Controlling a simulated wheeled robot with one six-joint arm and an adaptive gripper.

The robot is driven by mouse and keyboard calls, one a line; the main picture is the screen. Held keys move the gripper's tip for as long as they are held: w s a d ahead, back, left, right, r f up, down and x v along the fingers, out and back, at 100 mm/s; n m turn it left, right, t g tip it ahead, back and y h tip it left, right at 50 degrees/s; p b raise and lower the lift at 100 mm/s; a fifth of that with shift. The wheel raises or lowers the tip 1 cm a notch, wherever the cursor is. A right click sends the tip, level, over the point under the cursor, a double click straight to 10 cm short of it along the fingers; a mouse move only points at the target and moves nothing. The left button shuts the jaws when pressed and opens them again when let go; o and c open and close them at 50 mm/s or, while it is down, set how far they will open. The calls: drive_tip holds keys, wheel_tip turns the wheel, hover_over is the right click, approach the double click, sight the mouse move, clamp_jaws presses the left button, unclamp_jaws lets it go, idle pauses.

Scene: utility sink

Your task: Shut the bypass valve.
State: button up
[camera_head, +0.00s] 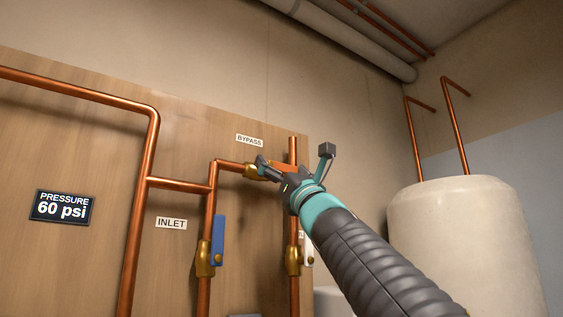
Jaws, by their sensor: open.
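The BYPASS label (249,140) is on the wooden board above a short horizontal copper pipe. The brass bypass valve (251,171) sits on that pipe. An orange piece (283,166), which looks like its lever, points right, roughly along the pipe, and is partly hidden behind my gripper. My gripper (263,168) is open, in front of the valve's right side. The fingers overlap the valve and lever in the picture; I cannot tell whether they touch.
The inlet valve (205,259) with a blue lever (218,240) is below left. Another brass valve (293,260) with a white lever (308,248) is below, close to my arm. A pressure sign (62,207) reads 60 psi. A pale tank (465,245) stands at right.

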drive_tip(key=c, duration=1.3)
drive_tip(key=shift+c, duration=0.2)
